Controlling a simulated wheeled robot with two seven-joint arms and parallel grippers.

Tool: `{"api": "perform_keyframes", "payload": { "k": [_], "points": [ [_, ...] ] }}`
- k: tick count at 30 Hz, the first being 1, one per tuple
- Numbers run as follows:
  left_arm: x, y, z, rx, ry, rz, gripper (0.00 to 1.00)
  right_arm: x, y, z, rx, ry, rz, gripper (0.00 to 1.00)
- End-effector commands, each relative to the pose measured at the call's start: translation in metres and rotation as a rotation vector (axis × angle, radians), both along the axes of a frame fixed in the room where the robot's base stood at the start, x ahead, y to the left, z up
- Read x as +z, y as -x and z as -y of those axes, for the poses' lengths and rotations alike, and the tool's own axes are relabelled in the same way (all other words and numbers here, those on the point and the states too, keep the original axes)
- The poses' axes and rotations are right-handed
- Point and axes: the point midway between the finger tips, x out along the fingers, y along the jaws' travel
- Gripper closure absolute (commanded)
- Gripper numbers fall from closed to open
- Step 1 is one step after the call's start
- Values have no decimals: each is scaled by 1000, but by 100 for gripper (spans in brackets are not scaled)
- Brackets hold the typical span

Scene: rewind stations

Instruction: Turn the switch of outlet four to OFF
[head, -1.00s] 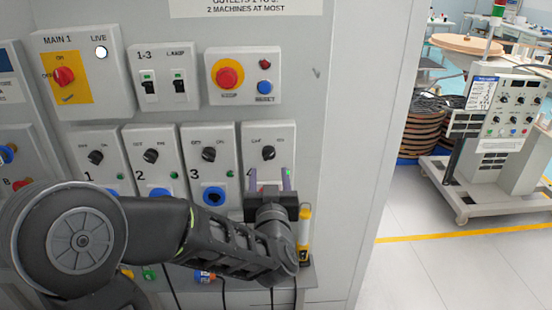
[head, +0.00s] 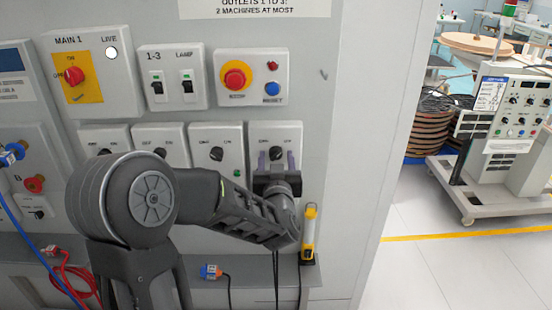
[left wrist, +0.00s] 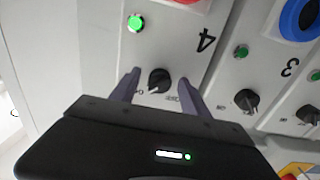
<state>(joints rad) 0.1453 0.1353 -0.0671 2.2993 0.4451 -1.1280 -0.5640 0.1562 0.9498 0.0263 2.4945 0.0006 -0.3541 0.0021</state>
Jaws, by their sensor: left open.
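The outlet four panel (head: 293,139) is the rightmost of the outlet row in the head view. Its black rotary switch (left wrist: 159,80) shows in the left wrist view, below the printed 4. A pale mark on the switch points down and left, towards what looks like ON; the other lettering is partly covered. The green lamp (left wrist: 135,23) of outlet four glows. My left gripper (head: 276,158) is open, with one finger (left wrist: 128,84) and the other on either side of the switch. I cannot tell whether they touch it. My right gripper is not in view.
The outlet three switch (left wrist: 246,100) is beside outlet four. Above are the red stop button (head: 235,76) and blue reset button (head: 272,89). A yellow lamp-like tool (head: 308,238) stands right of my arm. A wheeled machine (head: 515,125) stands right, beyond clear floor.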

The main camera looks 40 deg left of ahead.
Motion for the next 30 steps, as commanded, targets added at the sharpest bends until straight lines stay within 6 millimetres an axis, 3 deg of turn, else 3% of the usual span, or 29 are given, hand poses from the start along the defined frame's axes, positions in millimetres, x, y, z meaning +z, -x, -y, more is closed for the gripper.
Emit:
{"api": "perform_keyframes", "payload": {
  "k": [3, 23, 30],
  "points": [
    [0, 0, 0, 0, 0, 0, 46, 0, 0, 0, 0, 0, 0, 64],
    [0, 0, 0, 0, 1, -1, 100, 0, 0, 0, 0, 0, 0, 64],
    [-1, 0, 0, 0, 3, 1, 100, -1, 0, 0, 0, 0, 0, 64]
  ]
}}
